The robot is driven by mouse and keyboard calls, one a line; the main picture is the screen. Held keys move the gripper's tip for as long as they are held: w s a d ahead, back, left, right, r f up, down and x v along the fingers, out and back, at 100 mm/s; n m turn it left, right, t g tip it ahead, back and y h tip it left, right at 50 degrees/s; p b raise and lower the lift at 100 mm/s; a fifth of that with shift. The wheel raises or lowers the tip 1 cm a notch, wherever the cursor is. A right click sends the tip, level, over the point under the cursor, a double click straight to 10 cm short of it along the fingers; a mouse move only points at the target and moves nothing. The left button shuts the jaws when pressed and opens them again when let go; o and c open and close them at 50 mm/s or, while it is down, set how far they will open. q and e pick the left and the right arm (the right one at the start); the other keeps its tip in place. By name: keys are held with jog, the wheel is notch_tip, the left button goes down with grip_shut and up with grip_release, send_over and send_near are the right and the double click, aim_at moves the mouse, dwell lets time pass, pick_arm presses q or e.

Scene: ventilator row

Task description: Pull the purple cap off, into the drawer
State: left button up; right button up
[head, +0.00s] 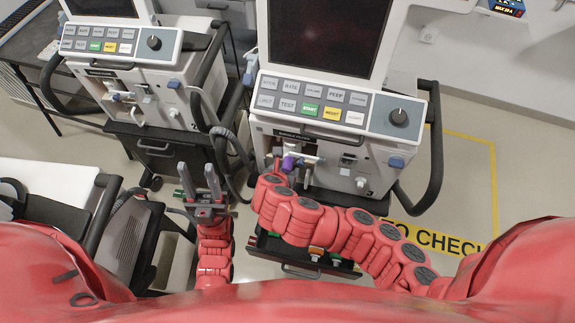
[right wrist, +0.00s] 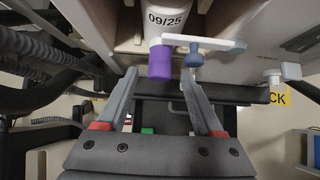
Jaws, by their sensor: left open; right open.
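The purple cap (head: 288,163) is on a port at the front of the right-hand ventilator (head: 330,138), under its button panel. In the right wrist view the purple cap (right wrist: 160,62) hangs below a white fitting, beside a blue knob (right wrist: 194,56). My right gripper (right wrist: 160,76) is open, its fingertips on either side of the cap, with gaps visible; contact cannot be told. In the head view my right arm hides most of this gripper. My left gripper (head: 197,170) is open and empty, left of the ventilator. The drawer (head: 318,274) below the ventilator is pulled out, partly hidden by my right arm.
A second ventilator (head: 130,85) stands at the left. A black hose and handle (head: 232,150) lie between the two machines. Small coloured items (head: 316,252) show in the open drawer. Yellow floor marking (head: 493,190) and clear floor lie at the right.

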aim_at(288, 165)
jog(key=shift+b+x, duration=0.3)
jog(key=shift+x, duration=0.95)
jog(key=shift+c, duration=0.3)
grip_shut()
dwell(0.5)
